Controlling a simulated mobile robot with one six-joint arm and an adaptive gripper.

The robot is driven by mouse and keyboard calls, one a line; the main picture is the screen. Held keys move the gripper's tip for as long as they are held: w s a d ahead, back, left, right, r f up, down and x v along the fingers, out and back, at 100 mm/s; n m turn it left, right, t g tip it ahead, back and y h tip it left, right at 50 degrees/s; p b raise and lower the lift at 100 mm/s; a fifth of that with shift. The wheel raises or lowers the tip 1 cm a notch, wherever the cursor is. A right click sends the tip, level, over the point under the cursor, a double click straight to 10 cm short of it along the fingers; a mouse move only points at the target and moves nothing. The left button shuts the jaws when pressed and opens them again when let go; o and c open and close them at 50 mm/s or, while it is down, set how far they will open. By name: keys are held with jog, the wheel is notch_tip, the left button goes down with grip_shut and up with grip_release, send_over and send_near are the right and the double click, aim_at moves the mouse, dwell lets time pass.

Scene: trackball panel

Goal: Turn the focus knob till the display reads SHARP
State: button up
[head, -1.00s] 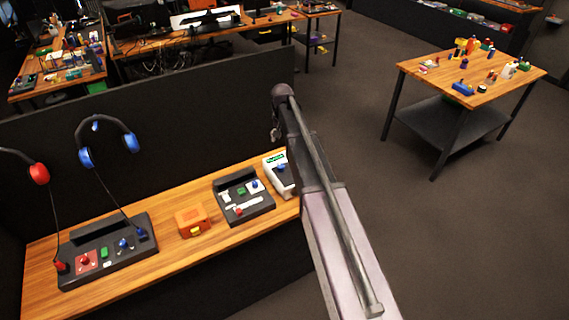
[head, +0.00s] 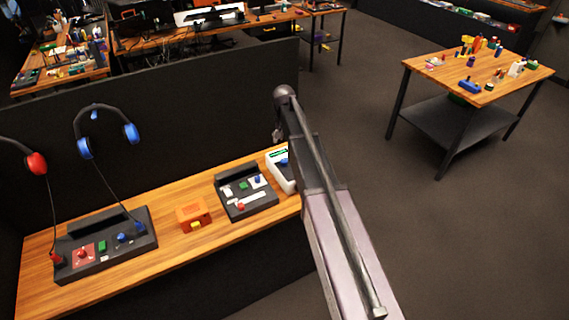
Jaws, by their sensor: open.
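A white device (head: 289,183) stands at the right end of the wooden bench, partly covered by my arm. It has a small green-lit display (head: 277,154) on top, too small to read. A blue knob (head: 284,162) sits below the display; I cannot tell for sure that it is the focus knob. My arm reaches up from the bottom of the head view to a joint just right of the white device. My gripper cannot be made out; the arm hides that area.
A black panel (head: 237,213) with a blue knob and red slider is left of the device. An orange box (head: 185,220) and a larger black panel (head: 140,251) with headphones above are further left. A dark partition (head: 190,116) stands behind. Open floor lies right, before a side table (head: 425,65).

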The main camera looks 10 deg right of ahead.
aim_at(284, 160)
jog(key=shift+f+b, duration=4.7)
jog(key=shift+f, duration=0.3)
grip_shut()
